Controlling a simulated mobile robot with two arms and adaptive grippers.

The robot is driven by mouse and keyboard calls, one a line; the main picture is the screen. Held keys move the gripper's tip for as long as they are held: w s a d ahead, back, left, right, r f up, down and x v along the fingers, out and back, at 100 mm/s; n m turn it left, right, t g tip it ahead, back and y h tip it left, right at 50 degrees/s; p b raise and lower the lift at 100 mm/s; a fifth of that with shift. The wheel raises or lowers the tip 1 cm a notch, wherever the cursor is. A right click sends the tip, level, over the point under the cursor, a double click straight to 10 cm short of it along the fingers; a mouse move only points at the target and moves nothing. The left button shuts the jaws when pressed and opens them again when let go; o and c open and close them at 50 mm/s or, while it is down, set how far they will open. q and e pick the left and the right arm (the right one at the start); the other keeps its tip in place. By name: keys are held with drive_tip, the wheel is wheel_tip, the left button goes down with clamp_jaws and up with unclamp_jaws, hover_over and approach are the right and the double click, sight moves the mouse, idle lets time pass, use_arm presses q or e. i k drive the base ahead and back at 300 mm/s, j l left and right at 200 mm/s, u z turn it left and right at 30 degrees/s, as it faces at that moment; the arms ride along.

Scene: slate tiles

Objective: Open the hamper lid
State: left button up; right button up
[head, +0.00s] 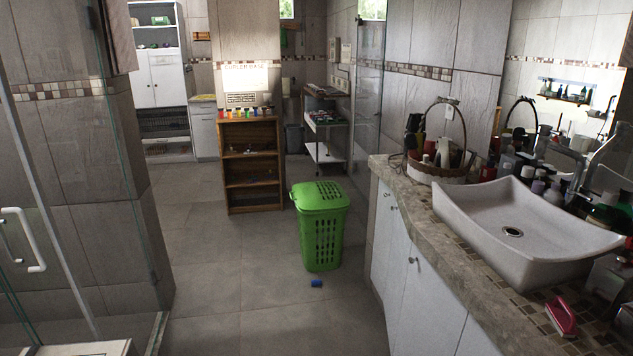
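A green plastic hamper (321,241) with slotted sides stands upright on the grey tiled floor, near the middle of the head view. Its green lid (320,195) lies on top and looks closed. Neither of my grippers shows in the head view, so I cannot see whether they are open or shut. Nothing of mine touches the hamper in this view.
A small blue object (316,283) lies on the floor in front of the hamper. A vanity counter (440,232) with a white sink (520,225) runs along the right. A wooden shelf (251,165) stands behind the hamper. A glass door (40,200) is at left. Floor left of the hamper is clear.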

sight(307, 195)
drive_tip(key=i+u, duration=0.5)
drive_tip(key=i, duration=1.25)
drive_tip(key=i+j+z, duration=0.15)
drive_tip(key=i+z, duration=0.2)
drive_tip(key=i, duration=0.2)
drive_tip(key=i+j+z, duration=0.3)
drive_tip(key=i, duration=0.25)
drive_tip(key=i+j+z, duration=0.35)
drive_tip(key=i+j, duration=0.1)
drive_tip(key=i, duration=0.1)
